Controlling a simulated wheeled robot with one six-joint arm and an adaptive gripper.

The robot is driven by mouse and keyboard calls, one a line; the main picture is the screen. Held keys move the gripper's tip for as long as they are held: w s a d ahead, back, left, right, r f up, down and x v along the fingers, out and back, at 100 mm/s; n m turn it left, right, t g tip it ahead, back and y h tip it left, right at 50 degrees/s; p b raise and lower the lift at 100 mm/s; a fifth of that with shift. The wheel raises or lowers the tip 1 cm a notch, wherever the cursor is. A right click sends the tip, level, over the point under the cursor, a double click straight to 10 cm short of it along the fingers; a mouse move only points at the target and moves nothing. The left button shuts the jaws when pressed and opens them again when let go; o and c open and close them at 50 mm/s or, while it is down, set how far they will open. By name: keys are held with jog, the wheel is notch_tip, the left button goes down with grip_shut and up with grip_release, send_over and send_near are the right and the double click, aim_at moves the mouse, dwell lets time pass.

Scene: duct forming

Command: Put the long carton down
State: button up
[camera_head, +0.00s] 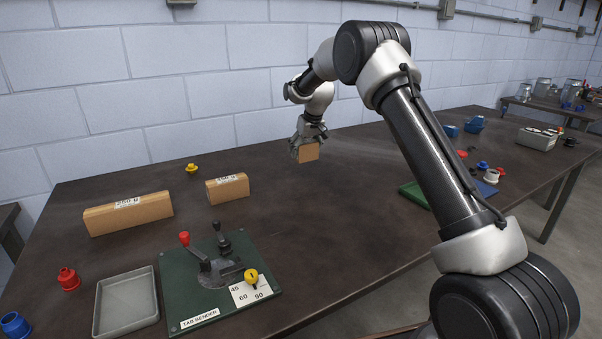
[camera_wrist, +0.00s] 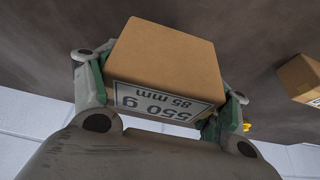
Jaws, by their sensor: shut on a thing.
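My gripper (camera_head: 307,142) is at the far middle of the table, shut on a brown carton (camera_head: 309,153). In the wrist view this held carton (camera_wrist: 168,62) sits between the two green-padded fingers, its label reading 550 g, 85 mm. I cannot tell whether its underside touches the table. The longest-looking carton (camera_head: 128,214) lies on the table at the left, apart from my gripper. A shorter carton (camera_head: 228,189) lies between them; a carton also shows at the right edge of the wrist view (camera_wrist: 304,78).
The dark table (camera_head: 330,215) is bare around and in front of the held carton. A green tab bender (camera_head: 215,270), a grey tray (camera_head: 126,303) and red and blue pieces are at the front left. A yellow piece (camera_head: 192,168) is behind the cartons. A block wall stands behind.

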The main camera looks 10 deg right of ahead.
jog(key=shift+f, duration=3.6)
jog(key=shift+f, duration=0.15)
jog(key=o, duration=1.8)
jog(key=shift+c, duration=0.2)
